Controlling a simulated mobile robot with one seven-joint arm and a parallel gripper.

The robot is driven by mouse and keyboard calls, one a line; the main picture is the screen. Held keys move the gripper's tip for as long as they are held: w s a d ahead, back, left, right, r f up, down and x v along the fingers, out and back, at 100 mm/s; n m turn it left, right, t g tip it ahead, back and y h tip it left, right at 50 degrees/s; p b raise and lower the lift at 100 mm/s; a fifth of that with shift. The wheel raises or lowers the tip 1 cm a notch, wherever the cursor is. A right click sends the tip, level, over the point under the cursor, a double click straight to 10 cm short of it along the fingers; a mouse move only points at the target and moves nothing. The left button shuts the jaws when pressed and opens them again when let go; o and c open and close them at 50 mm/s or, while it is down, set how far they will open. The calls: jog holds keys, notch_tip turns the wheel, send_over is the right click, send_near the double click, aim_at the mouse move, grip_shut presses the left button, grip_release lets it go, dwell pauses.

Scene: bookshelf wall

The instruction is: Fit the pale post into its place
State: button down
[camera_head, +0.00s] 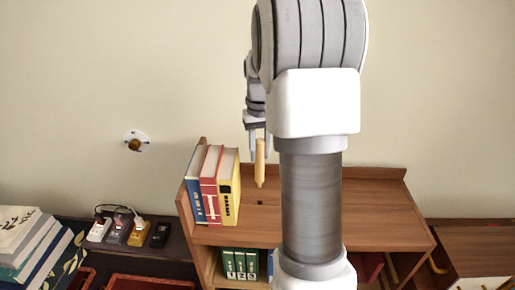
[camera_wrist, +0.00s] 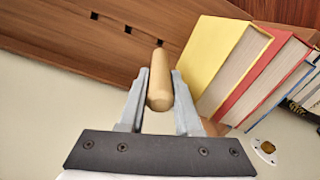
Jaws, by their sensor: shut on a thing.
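The pale wooden post (camera_head: 260,165) is a short round peg, hanging roughly upright in my gripper (camera_head: 258,150) above the brown shelf top (camera_head: 310,215). In the wrist view my gripper (camera_wrist: 160,82) is shut on the post (camera_wrist: 160,92), one finger on each side. Three small dark square holes, including a near one (camera_wrist: 160,42), lie in a row in the shelf top in that view. The post's tip points toward the near hole but appears apart from the board. In the head view a dark hole (camera_head: 261,203) shows just below the post; my arm hides part of the shelf.
Blue, red and yellow books (camera_head: 214,185) stand on the shelf top, close beside my gripper in the wrist view. Green binders (camera_head: 239,263) stand on the shelf below. A dark side surface (camera_head: 125,243) holds chargers. The shelf top right of my arm is clear.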

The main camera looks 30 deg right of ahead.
aim_at(260, 181)
jog(key=shift+f+b, duration=2.05)
jog(key=shift+f, duration=0.95)
jog(key=shift+f+b, duration=0.95)
jog(key=shift+f, duration=0.6)
dwell(3.5)
